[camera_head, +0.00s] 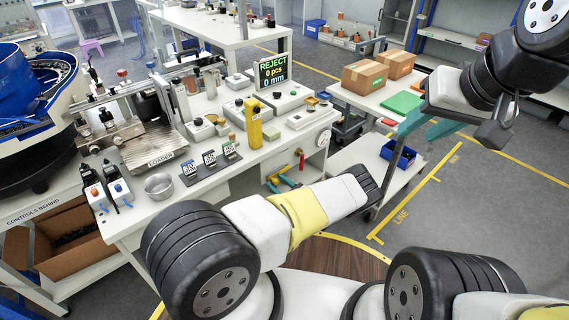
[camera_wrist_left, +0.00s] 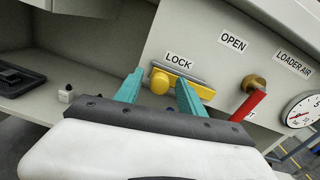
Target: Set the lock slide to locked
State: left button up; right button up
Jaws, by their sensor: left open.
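The lock slide is a yellow bar with a round yellow knob (camera_wrist_left: 160,83), on the grey front panel under the label LOCK (camera_wrist_left: 179,60) in the left wrist view. A label OPEN (camera_wrist_left: 233,42) is further right. My left gripper (camera_wrist_left: 158,92) is open, with one teal finger on each side of the knob; I cannot tell whether either touches it. In the head view the left gripper (camera_head: 283,181) is below the table's front edge, partly hidden by my own arm. My right gripper (camera_head: 423,128) is open and empty at the right, away from the panel.
A red-handled valve (camera_wrist_left: 249,105) and a pressure gauge (camera_wrist_left: 302,109) sit right of the slide. A dark open shelf space (camera_wrist_left: 75,65) is at the left. A yellow post (camera_head: 254,122) and a REJECT display (camera_head: 272,71) stand on the table above. A blue bin (camera_head: 397,154) is on the cart.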

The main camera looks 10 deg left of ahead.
pick_arm(q)
jog(key=shift+w+a, duration=0.15)
jog(key=shift+a, duration=0.05)
jog(key=shift+c, duration=0.3)
grip_shut()
dwell(1.1)
